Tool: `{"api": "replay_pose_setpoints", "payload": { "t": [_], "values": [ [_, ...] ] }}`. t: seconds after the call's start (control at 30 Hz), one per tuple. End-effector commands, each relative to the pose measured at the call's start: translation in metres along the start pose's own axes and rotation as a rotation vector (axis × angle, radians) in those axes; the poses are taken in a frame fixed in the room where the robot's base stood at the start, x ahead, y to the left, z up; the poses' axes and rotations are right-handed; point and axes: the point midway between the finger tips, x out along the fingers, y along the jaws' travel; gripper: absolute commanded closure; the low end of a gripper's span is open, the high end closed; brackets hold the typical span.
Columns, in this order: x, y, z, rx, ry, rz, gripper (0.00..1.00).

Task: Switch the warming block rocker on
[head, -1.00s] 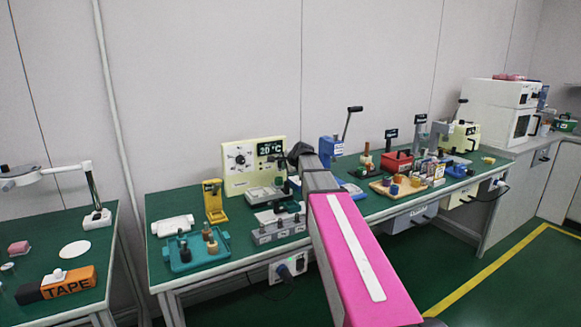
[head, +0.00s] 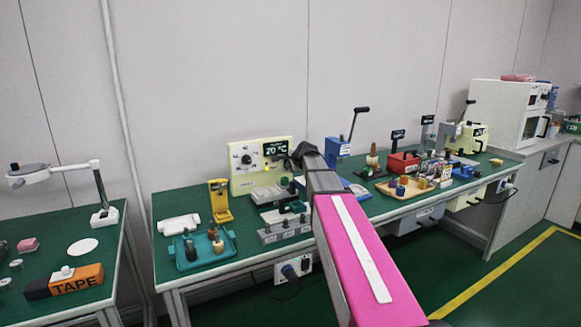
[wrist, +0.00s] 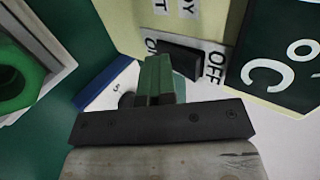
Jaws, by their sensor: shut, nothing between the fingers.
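The warming block's cream panel (head: 240,183) stands at the back of the green bench, with a dial and a display reading 20 °C. Its black rocker (wrist: 190,62) shows in the wrist view between an ON label on the left and an OFF label on the right. My gripper (wrist: 157,70) is shut and empty, its fingertips in front of the rocker's ON side and overlapping it in the picture. I cannot tell whether they touch it, or which way the rocker is tipped. In the head view my gripper (head: 306,152) is beside the panel's right edge, and the rocker is not visible.
A grey block (head: 285,232) and a teal tray (head: 190,262) with bottles stand on the bench's left part. A yellow stand (head: 220,205) is left of the panel. A blue lever press (head: 336,148) stands close to the right of my gripper. A green ring (wrist: 22,75) is left in the wrist view.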

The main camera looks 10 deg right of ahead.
Motion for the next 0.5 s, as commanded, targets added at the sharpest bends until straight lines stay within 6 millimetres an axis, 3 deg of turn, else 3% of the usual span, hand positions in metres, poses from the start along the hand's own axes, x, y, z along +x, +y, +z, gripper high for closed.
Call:
{"api": "replay_pose_setpoints", "payload": {
  "t": [0.5],
  "values": [
    [-0.007, -0.016, -0.001, 0.001, 0.002, -0.01, 1.0]
  ]
}}
